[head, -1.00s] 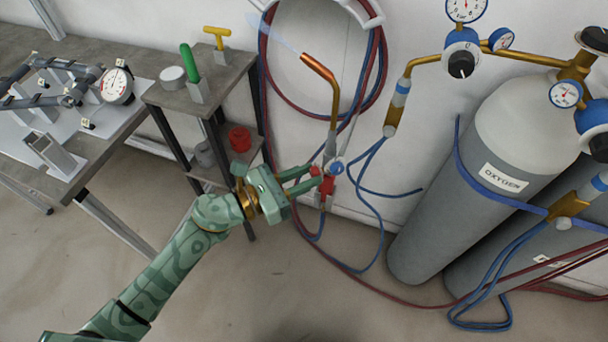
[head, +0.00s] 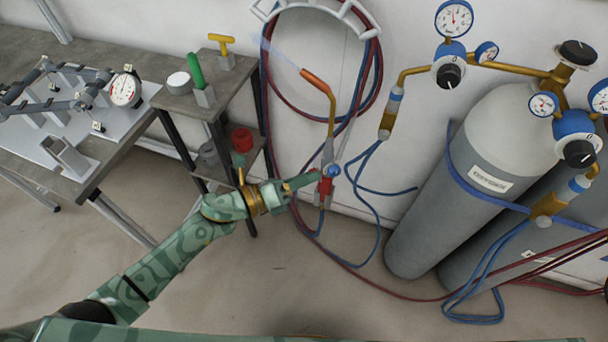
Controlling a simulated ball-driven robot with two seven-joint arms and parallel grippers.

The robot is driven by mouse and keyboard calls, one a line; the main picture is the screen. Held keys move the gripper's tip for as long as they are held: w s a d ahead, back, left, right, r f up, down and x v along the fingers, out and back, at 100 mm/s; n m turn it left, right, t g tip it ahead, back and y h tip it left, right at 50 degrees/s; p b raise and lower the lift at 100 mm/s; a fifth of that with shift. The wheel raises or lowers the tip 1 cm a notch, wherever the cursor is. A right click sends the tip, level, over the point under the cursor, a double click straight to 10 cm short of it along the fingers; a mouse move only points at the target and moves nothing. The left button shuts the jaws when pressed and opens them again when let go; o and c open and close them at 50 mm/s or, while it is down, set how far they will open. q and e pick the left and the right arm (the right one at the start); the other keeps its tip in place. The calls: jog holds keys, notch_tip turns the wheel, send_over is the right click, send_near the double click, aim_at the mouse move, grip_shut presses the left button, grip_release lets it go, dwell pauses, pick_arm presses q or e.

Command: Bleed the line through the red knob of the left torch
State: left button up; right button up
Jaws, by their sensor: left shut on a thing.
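The left torch (head: 332,112) hangs upright on the wall in front of the hose coil, with a copper-coloured tip and a brass neck. A faint bluish streak shows at its tip. Its blue knob (head: 332,171) and red valve part (head: 325,187) are at the lower end. My left gripper (head: 314,181) reaches in from the left. Its fingers are shut at the red knob, which they mostly hide. My right gripper is not in view.
Red and blue hoses (head: 375,222) hang below the torch and run right across the floor. A grey oxygen cylinder (head: 470,200) with gauges stands at right. A small shelf stand (head: 215,105) and a workbench (head: 105,165) are at left.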

pick_arm(q)
jog(key=n+p, duration=0.1)
jog(key=n, duration=0.3)
jog(key=shift+n+p, duration=0.3)
jog(key=shift+p, duration=0.1)
dwell(0.5)
jog(key=o, duration=1)
jog(key=shift+a, duration=0.1)
jog(key=v, duration=1.6)
jog(key=shift+r, duration=0.2)
jog(key=shift+w, duration=0.1)
